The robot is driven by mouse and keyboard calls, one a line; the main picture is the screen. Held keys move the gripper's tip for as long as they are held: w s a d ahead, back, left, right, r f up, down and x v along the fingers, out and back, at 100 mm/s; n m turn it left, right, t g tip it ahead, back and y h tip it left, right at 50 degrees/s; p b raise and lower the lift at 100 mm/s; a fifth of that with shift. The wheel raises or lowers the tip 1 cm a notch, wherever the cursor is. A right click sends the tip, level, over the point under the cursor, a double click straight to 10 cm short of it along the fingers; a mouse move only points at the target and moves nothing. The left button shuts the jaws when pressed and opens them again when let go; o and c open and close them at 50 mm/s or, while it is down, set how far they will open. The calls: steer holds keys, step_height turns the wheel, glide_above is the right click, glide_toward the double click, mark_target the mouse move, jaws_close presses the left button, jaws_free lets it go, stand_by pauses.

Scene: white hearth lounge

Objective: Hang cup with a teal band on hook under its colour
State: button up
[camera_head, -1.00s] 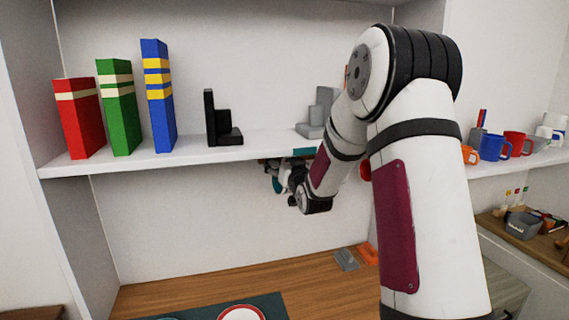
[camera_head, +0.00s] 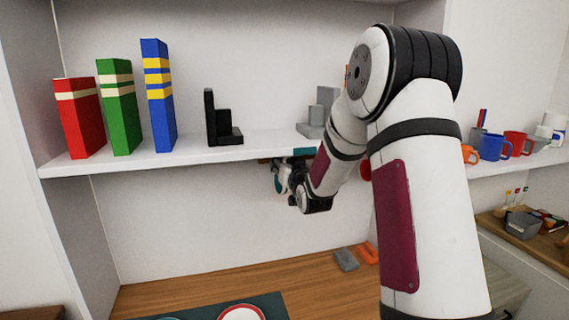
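The cup with the teal band (camera_head: 279,182), small and partly hidden, is just under the shelf in the head view, left of my wrist. My gripper (camera_head: 287,180) is at the cup, and the two move together, so it looks shut on it; the fingertips are too small and covered to see clearly. A teal colour label (camera_head: 304,152) is on the shelf's front edge, slightly right of and above the cup. The hook beneath it cannot be made out. A red thing (camera_head: 365,169) shows under the shelf, mostly hidden by my arm.
The white shelf (camera_head: 190,156) carries red (camera_head: 80,118), green (camera_head: 119,108) and blue (camera_head: 158,97) books and a black bookend (camera_head: 221,122). Coloured mugs (camera_head: 493,147) stand at right. Below, a wooden counter (camera_head: 205,288) holds a dark mat (camera_head: 275,303). Space under the shelf at left is free.

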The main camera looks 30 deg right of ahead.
steer(key=o, duration=1.4)
steer(key=shift+o, duration=0.2)
steer(key=shift+s, duration=0.15)
steer(key=shift+s+a, duration=0.15)
steer(key=shift+s, duration=0.2)
steer(key=shift+p+v, duration=0.9)
steer(key=shift+v, duration=0.8)
steer(key=shift+s, duration=0.3)
steer(key=shift+s+a, duration=0.15)
steer(key=shift+s, duration=0.2)
steer(key=shift+s+a+p, duration=0.1)
steer(key=shift+s+p, duration=0.2)
steer(key=shift+p, duration=0.1)
